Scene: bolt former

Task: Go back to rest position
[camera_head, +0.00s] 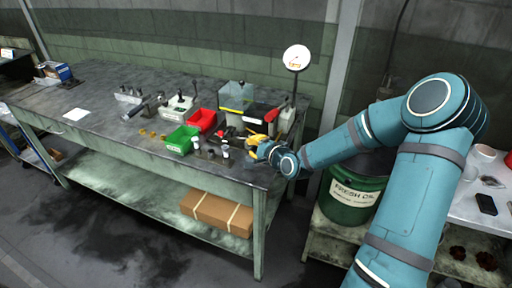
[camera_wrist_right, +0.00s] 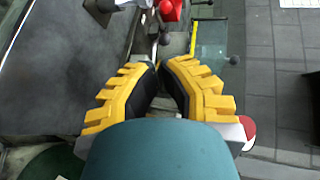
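My right gripper (camera_head: 258,147) is over the right end of the workbench (camera_head: 110,98), close to the bolt-forming machine (camera_head: 236,97) with its yellow-edged clear guard. In the right wrist view its yellow fingers (camera_wrist_right: 158,68) with black pads lean toward each other. Their tips look close together, and I cannot tell whether they touch or pinch anything. A red knob (camera_wrist_right: 171,9) and a dark ball knob (camera_wrist_right: 164,39) show just beyond the tips. My left gripper is not in view.
A red bin (camera_head: 202,119) and a green bin (camera_head: 181,139) stand left of the gripper, with small cups near them. A round dial (camera_head: 296,57) rises behind. A cardboard box (camera_head: 216,213) lies on the lower shelf.

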